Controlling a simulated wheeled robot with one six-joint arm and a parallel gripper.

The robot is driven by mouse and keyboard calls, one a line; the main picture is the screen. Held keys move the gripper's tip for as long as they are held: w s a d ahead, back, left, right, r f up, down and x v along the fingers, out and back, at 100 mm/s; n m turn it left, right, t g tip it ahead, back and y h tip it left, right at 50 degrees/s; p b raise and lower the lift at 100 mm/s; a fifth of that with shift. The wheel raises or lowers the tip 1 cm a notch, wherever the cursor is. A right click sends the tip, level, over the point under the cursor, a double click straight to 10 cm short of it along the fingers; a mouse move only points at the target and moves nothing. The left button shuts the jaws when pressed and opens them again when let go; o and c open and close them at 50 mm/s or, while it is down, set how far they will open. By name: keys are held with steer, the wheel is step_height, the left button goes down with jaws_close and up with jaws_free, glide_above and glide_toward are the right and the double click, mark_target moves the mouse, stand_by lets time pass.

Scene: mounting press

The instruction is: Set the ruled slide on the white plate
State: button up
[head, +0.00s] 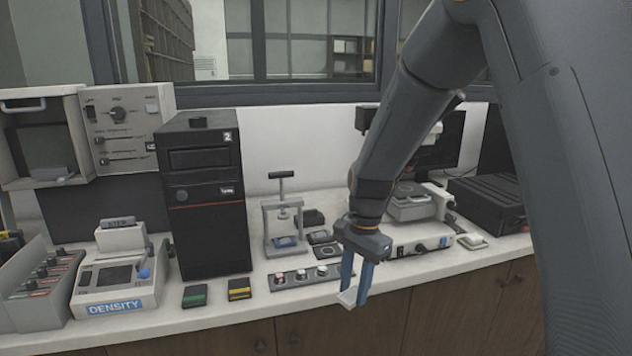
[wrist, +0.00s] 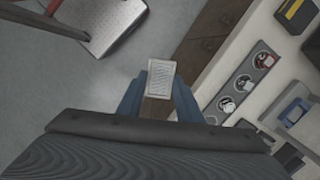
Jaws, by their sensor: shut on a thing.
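The ruled slide (wrist: 160,78) is a small pale rectangle with a fine grid on its face and a light border. It also shows in the head view (head: 348,297) as a tilted pale piece between the blue fingertips. My gripper (head: 357,289) is shut on it, in the air in front of the bench's front edge; its blue fingers also show in the wrist view (wrist: 160,96).
A small press (head: 283,215) with a blue piece in it stands behind a grey strip with several round knobs (head: 305,277). A black tower (head: 206,200), a DENSITY device (head: 118,285) and a black case (head: 488,203) crowd the bench. Floor shows below the gripper.

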steer(key=w+d+f+n+g+h, duration=0.1)
steer(key=w+d+f+n, duration=0.1)
steer(key=d+f+n, duration=0.85)
steer(key=s+f, duration=0.5)
steer(key=f, duration=0.2)
steer(key=shift+d, duration=0.15)
steer(key=shift+s+f+m, duration=0.1)
steer(key=shift+m, duration=0.15)
